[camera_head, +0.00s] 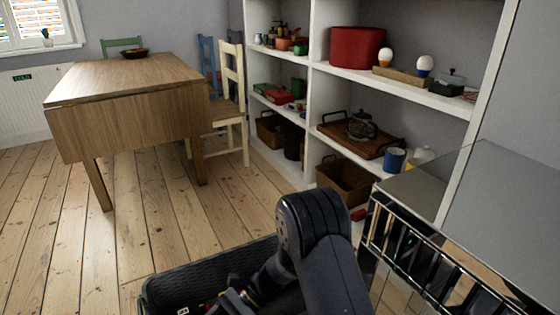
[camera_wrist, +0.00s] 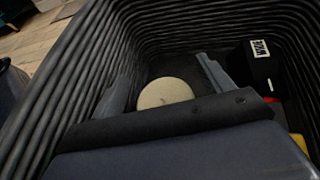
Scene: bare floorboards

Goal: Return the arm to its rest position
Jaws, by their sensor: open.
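My arm (camera_head: 318,235) bends down in front of me into a black ribbed bin (camera_head: 180,285). In the wrist view the bin's ribbed walls (camera_wrist: 60,85) surround my gripper (camera_wrist: 166,68). Its two dark fingers are apart, so it is open. A round, pale beige object (camera_wrist: 165,93) lies low in the bin and shows between the fingers. The fingers do not visibly clasp it. A dark wrist part hides the near side of the bin. In the head view the fingers are hard to make out.
A black item with a white label (camera_wrist: 262,50) lies in the bin at right. A wooden table (camera_head: 130,85) and cream chair (camera_head: 232,90) stand farther back. Floorboards at left are clear.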

